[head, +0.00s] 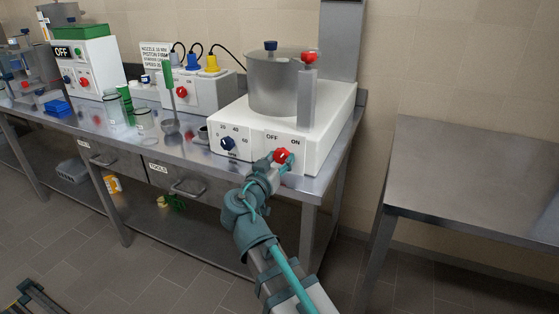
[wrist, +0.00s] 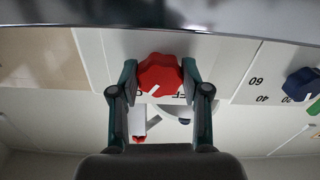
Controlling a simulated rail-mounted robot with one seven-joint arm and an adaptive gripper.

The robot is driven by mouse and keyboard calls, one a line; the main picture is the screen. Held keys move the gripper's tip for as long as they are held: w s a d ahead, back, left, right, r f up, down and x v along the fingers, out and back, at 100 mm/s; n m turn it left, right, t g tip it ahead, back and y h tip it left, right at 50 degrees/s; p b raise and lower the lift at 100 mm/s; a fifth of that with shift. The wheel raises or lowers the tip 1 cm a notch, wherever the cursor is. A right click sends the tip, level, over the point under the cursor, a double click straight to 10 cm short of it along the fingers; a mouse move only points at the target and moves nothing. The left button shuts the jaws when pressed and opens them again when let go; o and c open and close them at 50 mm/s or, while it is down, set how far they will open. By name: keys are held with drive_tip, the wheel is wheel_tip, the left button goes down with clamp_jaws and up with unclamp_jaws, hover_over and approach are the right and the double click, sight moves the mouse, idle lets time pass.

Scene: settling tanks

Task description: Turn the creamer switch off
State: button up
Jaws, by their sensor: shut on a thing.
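The creamer is a white box (head: 318,125) with a steel pot (head: 277,83) on top, standing at the right end of the steel bench. Its red switch knob (head: 282,155) sits on the front panel below the words OFF and ON. In the wrist view, which looks upside down, the red knob (wrist: 160,72) fills the space between my fingers. My gripper (head: 277,159) is shut on the knob from the front, one finger on each side (wrist: 159,80). A white mark shows on the knob; I cannot tell for sure which word it points to.
A blue dial (head: 228,143) with numbers sits left of the switch on the panel. An empty steel table (head: 480,170) is at right.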

drive_tip(key=n, duration=0.3)
drive_tip(key=shift+d, duration=0.1)
drive_tip(key=n+p, duration=0.1)
drive_tip(key=n, duration=0.3)
drive_tip(key=shift+r, duration=0.15)
drive_tip(key=n+p, duration=0.2)
drive_tip(key=n, duration=0.1)
drive_tip(key=shift+s+r+n, duration=0.1)
drive_tip(key=shift+n, duration=0.2)
drive_tip(key=shift+n+p, duration=0.75)
drive_tip(key=shift+n, duration=0.65)
drive_tip(key=o, duration=1.1)
drive_tip(key=shift+o, duration=0.2)
